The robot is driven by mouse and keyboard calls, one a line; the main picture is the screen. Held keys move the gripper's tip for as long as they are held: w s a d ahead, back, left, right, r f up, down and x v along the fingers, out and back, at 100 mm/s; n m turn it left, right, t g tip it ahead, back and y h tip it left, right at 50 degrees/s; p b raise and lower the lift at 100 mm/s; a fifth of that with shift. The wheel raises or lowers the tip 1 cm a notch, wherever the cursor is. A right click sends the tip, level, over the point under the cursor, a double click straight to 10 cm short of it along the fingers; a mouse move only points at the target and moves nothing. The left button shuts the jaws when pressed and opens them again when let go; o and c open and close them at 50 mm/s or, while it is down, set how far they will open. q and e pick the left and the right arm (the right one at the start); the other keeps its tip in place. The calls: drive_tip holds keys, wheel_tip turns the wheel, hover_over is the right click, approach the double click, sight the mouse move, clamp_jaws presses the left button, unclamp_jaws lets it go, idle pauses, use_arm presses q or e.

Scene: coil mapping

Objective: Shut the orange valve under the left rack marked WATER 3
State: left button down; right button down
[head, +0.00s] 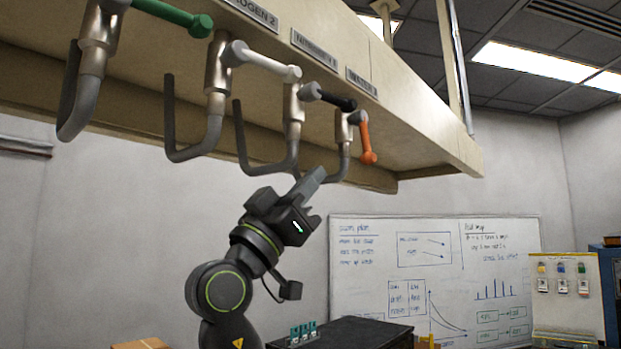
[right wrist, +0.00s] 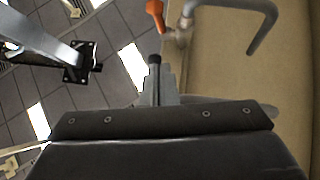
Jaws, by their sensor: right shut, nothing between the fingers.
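The orange valve handle (head: 366,143) is on a metal fitting under the rack's lower edge, below the last label (head: 362,82), which seems to read WATER 3. The handle points mostly downward, unlike the other handles. In the right wrist view the orange handle (right wrist: 155,12) shows at the top edge, beyond the fingers. My right gripper (head: 314,181) is raised below and left of the orange handle, apart from it. Its fingers (right wrist: 157,88) are shut and empty. My left gripper is not in view.
Green (head: 175,15), white (head: 265,62) and black (head: 330,98) handles stick out along the rack (head: 420,140). Curved grey pipes (head: 262,160) hang under it, close to my right gripper. A whiteboard (head: 430,280) is on the wall behind. Open air lies right of the orange handle.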

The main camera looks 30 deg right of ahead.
sight(363, 144)
drive_tip(key=p+x, duration=0.2)
drive_tip(key=x, duration=0.1)
drive_tip(key=d+f+p+x, duration=0.1)
drive_tip(key=x, duration=0.2)
drive_tip(key=p+x, duration=0.2)
drive_tip(key=x, duration=0.1)
drive_tip(key=shift+w+d+p, duration=0.15)
drive_tip(key=shift+d+p, duration=0.15)
drive_tip(key=shift+p, duration=0.05)
drive_tip(key=shift+w+d+f, duration=0.1)
drive_tip(key=shift+d+f, duration=0.1)
drive_tip(key=shift+d, duration=0.45)
drive_tip(key=shift+a, duration=0.15)
